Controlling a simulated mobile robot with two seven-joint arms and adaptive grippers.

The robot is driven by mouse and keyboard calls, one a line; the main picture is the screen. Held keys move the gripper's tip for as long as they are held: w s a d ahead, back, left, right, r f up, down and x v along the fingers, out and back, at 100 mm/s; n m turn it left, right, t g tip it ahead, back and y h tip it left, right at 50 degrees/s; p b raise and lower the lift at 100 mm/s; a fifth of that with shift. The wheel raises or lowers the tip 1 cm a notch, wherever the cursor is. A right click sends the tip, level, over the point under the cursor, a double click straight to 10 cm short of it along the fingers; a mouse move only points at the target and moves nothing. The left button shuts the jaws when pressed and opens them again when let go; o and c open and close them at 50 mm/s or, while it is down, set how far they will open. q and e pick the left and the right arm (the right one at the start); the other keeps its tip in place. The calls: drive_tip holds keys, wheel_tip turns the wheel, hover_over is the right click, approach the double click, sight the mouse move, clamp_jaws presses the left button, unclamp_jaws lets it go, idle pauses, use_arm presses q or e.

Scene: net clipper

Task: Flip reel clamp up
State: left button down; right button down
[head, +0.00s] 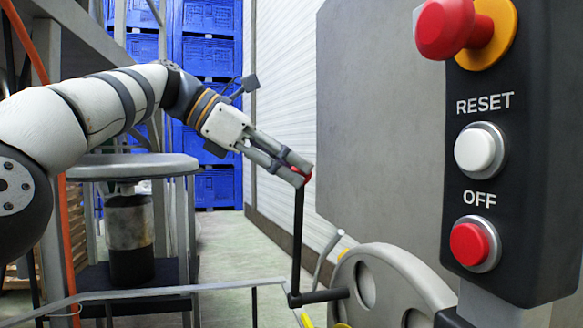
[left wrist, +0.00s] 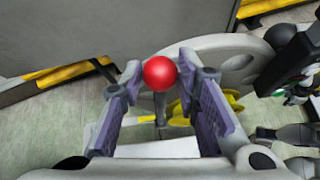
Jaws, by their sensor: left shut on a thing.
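The reel clamp is a black lever (head: 297,235) standing nearly upright beside a grey reel (head: 400,275) in the head view. Its lower end joins a short black bar that reaches right to the reel. A red ball knob (left wrist: 159,73) tops the lever. My left gripper (head: 300,173) comes in from the upper left and is shut on the red knob, mostly hiding it in the head view. In the left wrist view the knob sits between the fingertips of my left gripper (left wrist: 159,82), with the reel (left wrist: 225,62) behind. My right gripper is not recognisable in either view.
A dark control panel with a red stop knob (head: 445,28), a white reset button (head: 480,150) and a red off button (head: 475,243) stands close on the right. A grey round-topped stand (head: 130,167) is at left. Blue crates (head: 208,65) stack behind. Floor (head: 222,240) shows in between.

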use_arm(q)
drive_tip(key=shift+w+f, duration=0.15)
drive_tip(key=shift+f, duration=0.1)
drive_tip(key=c, duration=1.4)
unclamp_jaws()
drive_tip(key=shift+c, duration=0.2)
drive_tip(key=shift+o, duration=1.1)
drive_tip(key=shift+w, duration=0.15)
drive_tip(key=shift+r, duration=0.1)
drive_tip(key=s+a, duration=0.3)
drive_tip(key=a, duration=0.9)
drive_tip(key=shift+s+a+r, duration=0.25)
drive_tip(key=shift+s+a, duration=0.05)
drive_tip(key=shift+s, duration=0.1)
